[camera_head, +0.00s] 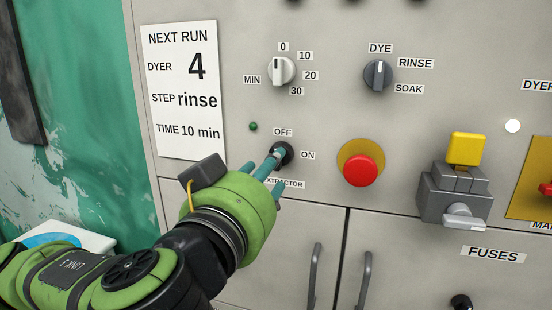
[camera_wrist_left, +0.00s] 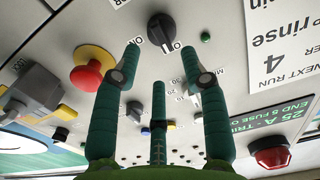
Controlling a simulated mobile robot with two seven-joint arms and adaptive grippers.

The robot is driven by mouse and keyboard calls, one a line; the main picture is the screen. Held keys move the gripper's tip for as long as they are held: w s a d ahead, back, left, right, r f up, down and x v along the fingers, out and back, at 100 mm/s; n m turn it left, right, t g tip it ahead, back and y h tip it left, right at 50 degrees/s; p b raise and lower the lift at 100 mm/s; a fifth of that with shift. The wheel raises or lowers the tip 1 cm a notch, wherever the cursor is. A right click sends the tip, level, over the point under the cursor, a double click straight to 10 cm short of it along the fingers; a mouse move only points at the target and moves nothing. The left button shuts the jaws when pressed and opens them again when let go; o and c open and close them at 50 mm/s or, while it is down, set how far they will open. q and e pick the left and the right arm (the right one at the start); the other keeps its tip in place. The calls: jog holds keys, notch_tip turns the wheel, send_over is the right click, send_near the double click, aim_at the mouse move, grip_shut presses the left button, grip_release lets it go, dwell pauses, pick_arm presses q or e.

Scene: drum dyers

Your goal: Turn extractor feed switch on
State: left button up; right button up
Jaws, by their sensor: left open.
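The extractor feed switch (camera_head: 285,150) is a black rotary knob on the grey panel, with OFF above it and ON to its right. The EXTRACTOR label below is partly covered by my gripper. In the left wrist view the knob (camera_wrist_left: 160,27) shows a small white mark toward OFF. My left gripper (camera_head: 268,165) is at the knob, its teal fingers hiding part of it. In the left wrist view the gripper (camera_wrist_left: 162,62) is open, its fingers spread with nothing between them; I cannot tell whether any finger touches the knob. My right gripper is in neither view.
A red stop button (camera_head: 360,170) on a yellow ring is right of the switch. A timer knob (camera_head: 281,70) and a dye selector (camera_head: 378,75) sit above. A grey switch block (camera_head: 455,195) juts out farther right. Cabinet handles (camera_head: 314,277) stand out below. A NEXT RUN sheet (camera_head: 183,90) is at left.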

pick_arm(q)
jog(key=p+x, duration=0.1)
jog(key=x, duration=0.4)
grip_shut()
